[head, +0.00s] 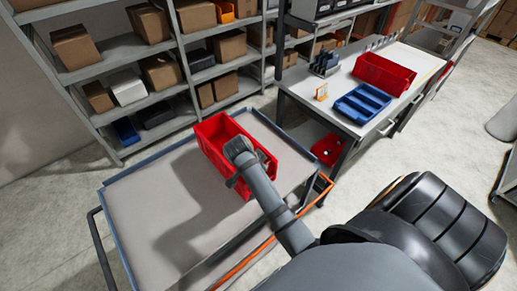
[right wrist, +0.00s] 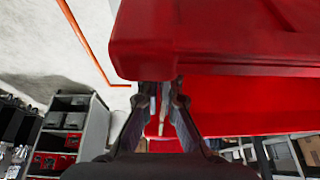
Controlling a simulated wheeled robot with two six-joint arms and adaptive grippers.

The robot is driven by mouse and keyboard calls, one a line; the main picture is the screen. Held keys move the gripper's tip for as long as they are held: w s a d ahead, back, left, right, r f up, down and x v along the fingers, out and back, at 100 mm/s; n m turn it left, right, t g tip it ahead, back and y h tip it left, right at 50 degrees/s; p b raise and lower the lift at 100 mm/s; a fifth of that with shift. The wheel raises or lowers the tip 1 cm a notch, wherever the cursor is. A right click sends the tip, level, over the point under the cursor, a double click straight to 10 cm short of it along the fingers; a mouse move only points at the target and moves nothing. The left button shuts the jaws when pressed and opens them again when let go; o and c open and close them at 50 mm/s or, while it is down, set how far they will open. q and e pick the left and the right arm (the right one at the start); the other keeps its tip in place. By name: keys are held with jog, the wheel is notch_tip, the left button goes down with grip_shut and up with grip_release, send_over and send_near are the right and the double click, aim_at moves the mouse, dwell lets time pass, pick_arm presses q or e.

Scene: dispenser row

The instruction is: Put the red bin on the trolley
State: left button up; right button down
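A red bin (head: 213,133) is at the far right part of the trolley top (head: 150,208), which is grey with a blue rim. I cannot tell whether the bin rests on the top or hangs just above it. My right arm reaches in from the lower right, and its gripper (head: 238,150) is at the bin and covers part of it. In the right wrist view the two fingers (right wrist: 161,98) meet the underside of the bin's thick red rim (right wrist: 215,35), with a narrow gap between them. The fingertips are partly hidden by the rim. My left gripper is out of view.
A bench (head: 348,92) right of the trolley holds another red bin (head: 383,73) and a blue tray (head: 362,103). A red bin (head: 327,149) sits low under it. Shelves with boxes (head: 76,47) stand behind. An orange rail (head: 245,263) runs along the trolley's near side. The trolley's left part is clear.

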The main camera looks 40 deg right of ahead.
jog(key=shift+w+a+f, duration=0.1)
jog(key=shift+w+f, duration=0.05)
jog(key=shift+f, duration=0.1)
jog(key=shift+w+a+f, duration=0.1)
jog(key=shift+a+f, duration=0.15)
notch_tip(320, 180, down, 3)
jog(key=shift+p, duration=1.1)
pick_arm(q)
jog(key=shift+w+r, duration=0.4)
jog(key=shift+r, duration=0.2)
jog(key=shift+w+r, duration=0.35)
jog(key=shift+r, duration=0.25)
pick_arm(e)
jog(key=shift+f, duration=0.1)
jog(key=c, duration=2)
grip_release()
jog(key=shift+f, duration=0.1)
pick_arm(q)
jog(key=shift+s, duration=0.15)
pick_arm(e)
jog(key=o, duration=0.5)
